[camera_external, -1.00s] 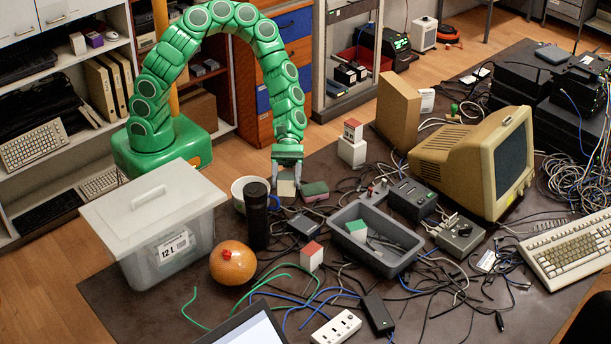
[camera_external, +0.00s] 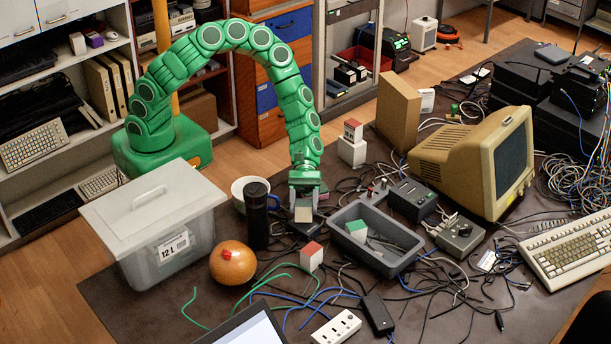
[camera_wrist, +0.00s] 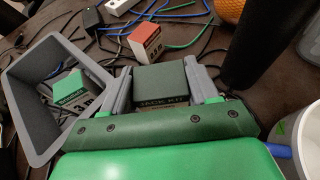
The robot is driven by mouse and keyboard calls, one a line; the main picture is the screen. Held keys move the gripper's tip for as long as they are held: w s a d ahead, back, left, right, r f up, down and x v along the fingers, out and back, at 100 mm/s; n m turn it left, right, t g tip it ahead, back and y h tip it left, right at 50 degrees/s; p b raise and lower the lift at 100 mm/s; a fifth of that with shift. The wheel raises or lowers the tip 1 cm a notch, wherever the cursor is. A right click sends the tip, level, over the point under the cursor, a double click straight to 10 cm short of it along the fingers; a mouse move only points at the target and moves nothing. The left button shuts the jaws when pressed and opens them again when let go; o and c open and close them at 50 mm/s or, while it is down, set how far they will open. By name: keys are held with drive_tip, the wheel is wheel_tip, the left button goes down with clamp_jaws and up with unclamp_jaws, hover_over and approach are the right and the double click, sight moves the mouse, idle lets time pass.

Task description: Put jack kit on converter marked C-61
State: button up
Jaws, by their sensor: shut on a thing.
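My gripper (camera_external: 304,207) is shut on the jack kit (camera_external: 303,214), a small box with a pale side in the external view. In the wrist view the jack kit (camera_wrist: 161,84) has a dark top and a "JACK KIT" label, between the two grey fingers of my gripper (camera_wrist: 158,88). A flat dark box (camera_external: 304,228) lies just below and in front of the gripper; I cannot tell whether they touch. Dark grey boxes with sockets stand to the right, one behind the tray (camera_external: 412,197) and one beside it (camera_external: 461,236). No C-61 mark is legible.
A grey tray (camera_external: 400,262) with a green-topped box is close on the right. A black cylinder (camera_external: 257,222) and white mug (camera_external: 237,197) stand left. Cables cover much of the table.

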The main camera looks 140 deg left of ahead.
drive_tip(key=shift+f, duration=1.1)
drive_tip(key=shift+f, duration=0.1)
drive_tip(key=o, duration=1.1)
drive_tip(key=shift+v, duration=6.1)
